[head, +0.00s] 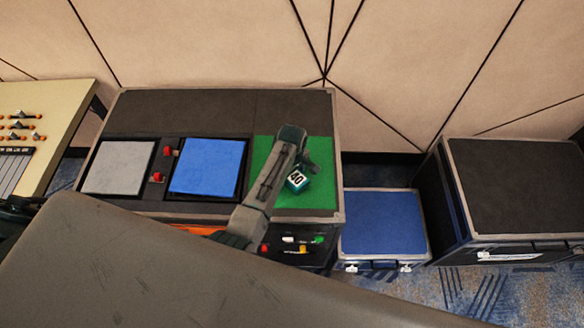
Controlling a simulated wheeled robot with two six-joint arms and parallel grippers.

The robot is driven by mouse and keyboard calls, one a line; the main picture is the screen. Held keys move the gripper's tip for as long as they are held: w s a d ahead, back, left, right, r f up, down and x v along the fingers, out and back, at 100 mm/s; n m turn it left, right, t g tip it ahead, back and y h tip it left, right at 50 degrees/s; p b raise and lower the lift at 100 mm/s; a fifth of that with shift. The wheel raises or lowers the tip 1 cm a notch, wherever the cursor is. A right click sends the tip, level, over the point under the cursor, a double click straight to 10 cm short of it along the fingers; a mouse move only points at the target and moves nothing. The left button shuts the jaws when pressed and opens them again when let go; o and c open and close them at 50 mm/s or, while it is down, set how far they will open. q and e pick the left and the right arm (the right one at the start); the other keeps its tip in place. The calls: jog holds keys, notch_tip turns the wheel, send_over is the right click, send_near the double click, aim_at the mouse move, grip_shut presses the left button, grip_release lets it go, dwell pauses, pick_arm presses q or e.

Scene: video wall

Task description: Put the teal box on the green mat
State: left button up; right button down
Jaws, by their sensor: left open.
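The teal box (299,183), with a white face marked with dark digits, is over the right part of the green mat (312,204) in the head view. It looks turned at an angle. I cannot tell for sure whether it rests flat on the mat. My left gripper (305,167) is open, right at the box's upper side. The gripper and its forearm hide part of the mat and perhaps part of the box. My right gripper is not in view.
A blue mat (207,167) and a grey mat (119,167) lie left of the green one on the dark case (180,111). Small red pieces (168,153) sit between them. A low blue-topped case (383,222) and a dark case (520,185) stand to the right.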

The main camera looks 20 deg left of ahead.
pick_arm(q)
notch_tip(320, 180, up, 12)
jog(key=b, duration=0.2)
dwell(0.4)
